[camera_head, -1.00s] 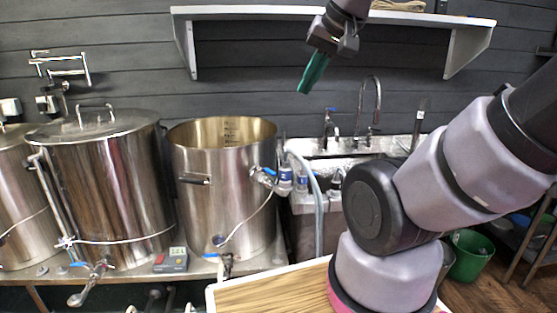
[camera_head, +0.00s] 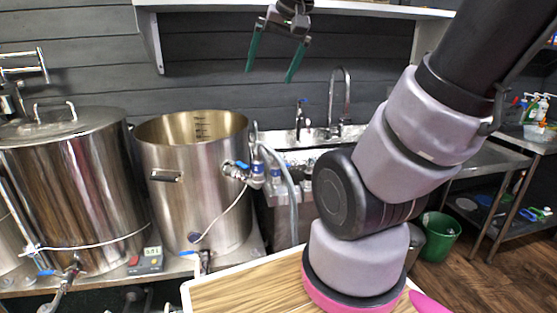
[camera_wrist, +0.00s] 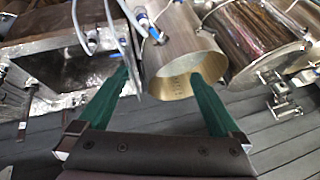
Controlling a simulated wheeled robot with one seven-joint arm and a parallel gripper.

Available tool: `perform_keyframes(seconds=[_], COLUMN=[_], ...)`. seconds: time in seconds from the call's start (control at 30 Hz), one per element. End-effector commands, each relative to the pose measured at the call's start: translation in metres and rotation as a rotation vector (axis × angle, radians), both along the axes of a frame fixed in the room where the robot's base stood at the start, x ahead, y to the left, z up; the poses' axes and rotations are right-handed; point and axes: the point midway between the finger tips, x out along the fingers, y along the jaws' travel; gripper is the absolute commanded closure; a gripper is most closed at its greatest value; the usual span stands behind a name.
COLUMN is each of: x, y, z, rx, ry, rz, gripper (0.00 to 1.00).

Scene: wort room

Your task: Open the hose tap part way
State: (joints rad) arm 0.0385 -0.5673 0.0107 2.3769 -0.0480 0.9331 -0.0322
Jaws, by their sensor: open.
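My gripper (camera_head: 270,72) is open and empty, with two green fingers hanging down in front of the wall, high above the open pot. In the wrist view its fingers (camera_wrist: 160,76) are spread apart, with the open pot beyond them. A tap with a blue handle (camera_head: 240,170) sits on the right side of the open steel pot (camera_head: 195,180). A grey hose (camera_head: 291,195) hangs just right of it, beside blue fittings. Another small blue-topped tap (camera_head: 302,118) stands at the sink. I cannot tell for sure which one is the hose tap. My gripper touches neither.
A lidded steel pot (camera_head: 75,190) stands at the left. A red and grey meter (camera_head: 147,262) sits on the bench. A tall faucet (camera_head: 346,100) rises behind the sink. A white shelf (camera_head: 390,10) is close to my gripper. A wooden board (camera_head: 245,290) lies in front.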

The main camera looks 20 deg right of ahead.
Motion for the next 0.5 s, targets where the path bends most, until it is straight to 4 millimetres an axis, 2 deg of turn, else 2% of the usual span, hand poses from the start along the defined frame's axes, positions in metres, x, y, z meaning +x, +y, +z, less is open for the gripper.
perform_keyframes(seconds=[0.03,0.27,0.5], x=[0.018,0.091,0.167], y=[-0.005,-0.029,-0.06], z=[-0.001,-0.014,-0.049], rx=[-0.015,-0.076,-0.124], ry=[0.028,0.124,0.225], rz=[0.002,0.017,0.041], gripper=[0.0,0.0,0.0])
